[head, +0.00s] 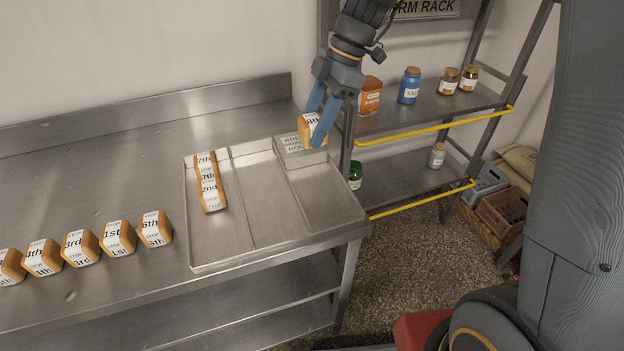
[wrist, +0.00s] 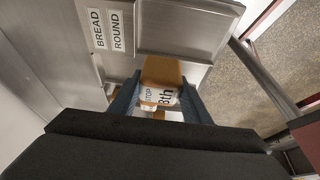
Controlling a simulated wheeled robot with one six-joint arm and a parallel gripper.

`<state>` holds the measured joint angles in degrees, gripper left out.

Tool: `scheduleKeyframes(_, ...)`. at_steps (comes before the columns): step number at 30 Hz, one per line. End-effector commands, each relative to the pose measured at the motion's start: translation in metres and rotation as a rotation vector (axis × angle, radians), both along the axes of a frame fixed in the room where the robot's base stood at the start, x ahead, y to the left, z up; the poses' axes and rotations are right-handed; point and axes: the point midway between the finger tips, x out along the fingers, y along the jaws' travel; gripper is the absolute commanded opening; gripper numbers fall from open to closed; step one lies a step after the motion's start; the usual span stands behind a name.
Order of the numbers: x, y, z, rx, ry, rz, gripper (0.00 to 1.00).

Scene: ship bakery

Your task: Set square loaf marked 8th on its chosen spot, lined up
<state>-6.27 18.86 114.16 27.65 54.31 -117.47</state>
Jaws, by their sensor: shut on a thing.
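The square loaf marked 8th (head: 305,131) is orange-brown with a white label. My gripper (head: 314,128) is shut on it, with a blue finger on each side, and it appears held up over the tray's back right. The wrist view also shows the loaf (wrist: 163,72) between the fingers. The metal tray (head: 222,263) has dividers making side-by-side compartments. The left compartment holds loaves marked 7th (head: 206,163) and 2nd (head: 209,192) in a line. The middle compartment (head: 268,200) and the right compartment's visible floor (head: 322,193) are bare. The loaf's exact height is unclear.
A raised BREAD ROUND label plate (wrist: 106,30) is at the tray's back right. Several loaves, including 6th (head: 155,230) and 1st (head: 118,238), stand in a row on the steel counter at left. A rack (head: 430,116) with jars and yellow rails stands close at right.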

Motion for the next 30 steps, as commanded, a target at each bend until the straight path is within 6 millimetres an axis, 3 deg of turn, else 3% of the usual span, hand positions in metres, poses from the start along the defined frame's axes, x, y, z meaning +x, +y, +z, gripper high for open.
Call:
scheduleKeyframes(2, 0.004, 0.001, -0.014, 0.0, 0.0, 0.001, 0.21)
scheduleKeyframes(10, 0.006, 0.003, -0.035, 0.0, 0.004, 0.004, 0.21)
scheduleKeyframes(18, 0.005, 0.003, -0.077, -0.001, 0.003, 0.005, 0.21)
scheduleKeyframes(30, 0.006, 0.001, -0.12, -0.001, 0.002, 0.002, 0.21)
